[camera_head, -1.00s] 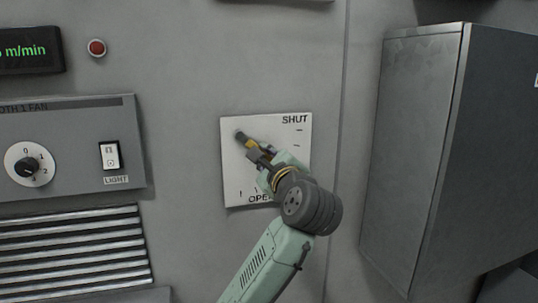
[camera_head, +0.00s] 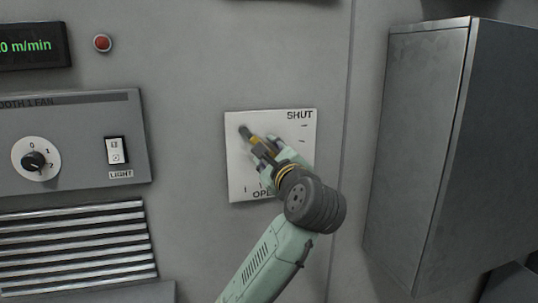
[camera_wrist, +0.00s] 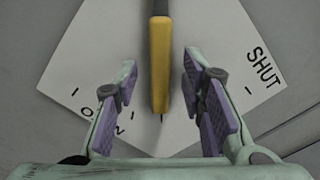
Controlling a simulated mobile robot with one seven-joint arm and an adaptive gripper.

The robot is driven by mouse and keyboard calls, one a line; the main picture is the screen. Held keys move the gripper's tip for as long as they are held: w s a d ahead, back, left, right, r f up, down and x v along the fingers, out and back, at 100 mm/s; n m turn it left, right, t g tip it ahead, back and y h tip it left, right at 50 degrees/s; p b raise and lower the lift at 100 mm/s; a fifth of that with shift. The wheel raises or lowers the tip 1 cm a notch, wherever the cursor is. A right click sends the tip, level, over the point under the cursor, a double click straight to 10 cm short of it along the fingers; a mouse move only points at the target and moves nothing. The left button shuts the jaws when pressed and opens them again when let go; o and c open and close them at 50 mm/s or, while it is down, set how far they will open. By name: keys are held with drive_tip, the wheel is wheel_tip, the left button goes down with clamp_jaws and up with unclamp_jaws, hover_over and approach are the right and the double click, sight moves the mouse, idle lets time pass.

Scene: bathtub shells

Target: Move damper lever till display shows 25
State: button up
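The damper plate (camera_head: 240,180) is a white square on the wall, marked SHUT at upper right and OPEN at the bottom. In the wrist view the lever (camera_wrist: 160,65) stands between the two fingers of my gripper (camera_wrist: 161,85), with a gap on each side. My gripper (camera_head: 267,153) is open and hides part of the plate. The display (camera_head: 30,46) at the left edge is cut off; "0 m/min" shows in green.
A red button or lamp (camera_head: 102,43) sits beside the display. Below are a fan panel (camera_head: 75,130) with a round knob and light switch, and a slatted vent (camera_head: 75,245). A large grey box (camera_head: 415,140) juts out on the right.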

drive_tip(key=v, duration=1.2)
